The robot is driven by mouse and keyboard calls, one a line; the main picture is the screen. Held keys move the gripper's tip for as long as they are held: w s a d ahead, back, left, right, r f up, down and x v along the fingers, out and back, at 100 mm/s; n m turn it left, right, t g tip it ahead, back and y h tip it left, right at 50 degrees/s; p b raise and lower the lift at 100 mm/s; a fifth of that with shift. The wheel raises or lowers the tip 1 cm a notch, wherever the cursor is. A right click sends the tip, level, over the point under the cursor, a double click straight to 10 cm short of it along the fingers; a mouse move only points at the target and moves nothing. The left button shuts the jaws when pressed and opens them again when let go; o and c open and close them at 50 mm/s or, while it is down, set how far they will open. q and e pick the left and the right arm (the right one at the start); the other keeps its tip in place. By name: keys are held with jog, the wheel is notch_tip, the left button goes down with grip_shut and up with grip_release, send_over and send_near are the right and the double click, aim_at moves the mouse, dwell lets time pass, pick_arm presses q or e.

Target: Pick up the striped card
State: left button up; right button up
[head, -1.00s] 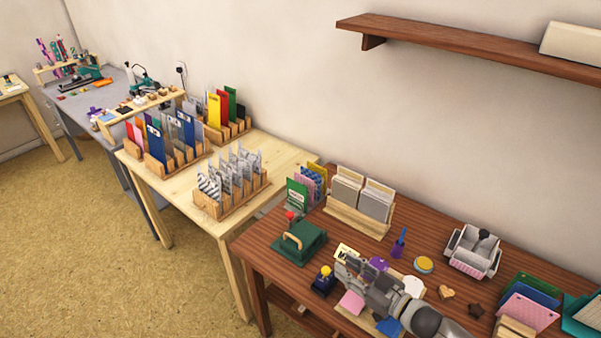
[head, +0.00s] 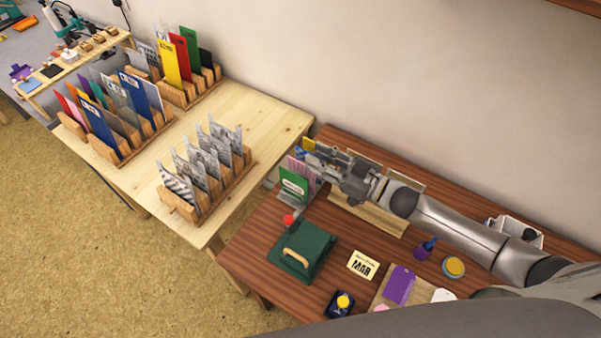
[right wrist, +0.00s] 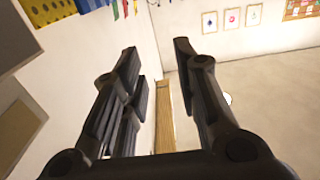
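The striped card (head: 176,186) stands tilted at the near left end of a wooden rack (head: 231,187) on the light wood table, with bold dark and white stripes. Several grey patterned cards (head: 208,152) stand behind it in the same rack. My right gripper (head: 320,163) is over the left end of the dark wood table, to the right of the rack and well apart from the card. In the right wrist view its fingers (right wrist: 155,50) are spread with nothing between them. My left gripper is not in view.
A green card (head: 293,185) stands in a holder just below my right gripper. A green press (head: 303,248) sits near the dark table's front edge. Racks of coloured cards (head: 100,128) stand at the back left. The light table (head: 265,120) is bare right of the grey cards.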

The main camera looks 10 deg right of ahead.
aim_at(294, 160)
jog(key=f+b, duration=0.3)
jog(key=f, duration=0.1)
jog(key=w+f+b, duration=0.1)
jog(key=f+b, duration=0.1)
jog(key=shift+a+f+b, duration=0.3)
jog(key=shift+f, duration=0.05)
jog(key=shift+w+a, duration=0.2)
jog(key=shift+w, duration=0.05)
jog(key=b+x, duration=0.2)
jog(key=x, duration=0.3)
jog(key=shift+a, duration=0.1)
jog(key=shift+w+a, duration=0.35)
jog(key=shift+w, duration=0.1)
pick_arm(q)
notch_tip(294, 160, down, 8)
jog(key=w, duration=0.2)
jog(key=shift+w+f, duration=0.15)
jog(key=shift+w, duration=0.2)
pick_arm(e)
grip_shut()
